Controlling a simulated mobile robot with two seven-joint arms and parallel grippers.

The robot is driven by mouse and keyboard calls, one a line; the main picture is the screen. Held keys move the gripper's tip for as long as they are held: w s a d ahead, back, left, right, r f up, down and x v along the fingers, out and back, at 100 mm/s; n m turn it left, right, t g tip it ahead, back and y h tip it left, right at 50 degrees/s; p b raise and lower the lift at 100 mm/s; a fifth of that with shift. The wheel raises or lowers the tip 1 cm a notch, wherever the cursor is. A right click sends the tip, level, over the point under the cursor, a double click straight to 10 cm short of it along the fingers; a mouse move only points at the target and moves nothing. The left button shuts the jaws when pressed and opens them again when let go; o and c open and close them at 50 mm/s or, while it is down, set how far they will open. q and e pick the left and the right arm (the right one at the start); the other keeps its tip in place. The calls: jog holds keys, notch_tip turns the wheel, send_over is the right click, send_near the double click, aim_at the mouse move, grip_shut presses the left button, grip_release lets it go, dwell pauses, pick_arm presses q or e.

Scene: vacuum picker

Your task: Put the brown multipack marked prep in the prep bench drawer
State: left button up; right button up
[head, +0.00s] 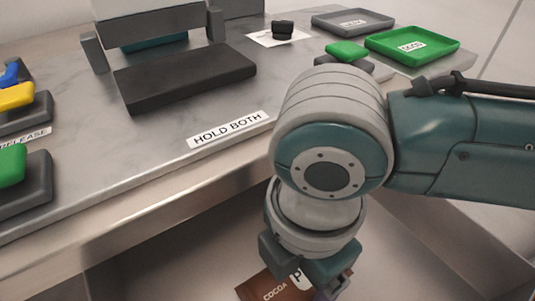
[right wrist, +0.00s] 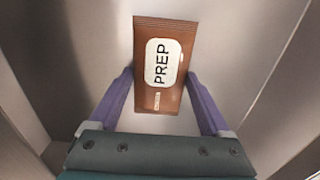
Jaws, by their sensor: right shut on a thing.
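The brown multipack (right wrist: 171,95) has a white label reading PREP in the right wrist view. My right gripper (right wrist: 158,88) is shut on the multipack, one purple finger along each side. In the head view my right gripper (head: 325,285) points down over the open prep bench drawer (head: 180,262), and the pack is over or inside it. I cannot tell whether the pack touches the drawer floor. My left gripper is not in view.
The bench top (head: 90,170) lies above and behind the drawer. On it are a black pad (head: 185,78), a HOLD BOTH label (head: 228,129), a green tray (head: 412,44), a grey tray (head: 352,21) and coloured levers at the left. Drawer walls flank my right arm.

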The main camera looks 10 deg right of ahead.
aim_at(296, 277)
jog(key=shift+f, duration=0.1)
jog(key=o, duration=1.3)
jog(key=shift+o, duration=0.2)
notch_tip(296, 277, up, 12)
jog(key=p, duration=0.5)
jog(key=s+a+m+y, duration=0.2)
jog(key=a+m+y, duration=0.1)
jog(key=a, duration=0.1)
jog(key=s+d+m+t+h, duration=0.1)
jog(key=s+d+m, duration=0.2)
jog(key=d+m, duration=0.4)
jog(key=s+d+f+m+t+h, duration=0.1)
jog(key=s+d+m+t, duration=0.1)
jog(key=d+m, duration=0.5)
jog(key=s+m, duration=0.1)
jog(key=m, duration=0.2)
jog(key=shift+s+d+t+h, duration=0.15)
jog(key=shift+d+t+h, duration=0.15)
jog(key=shift+h, duration=0.1)
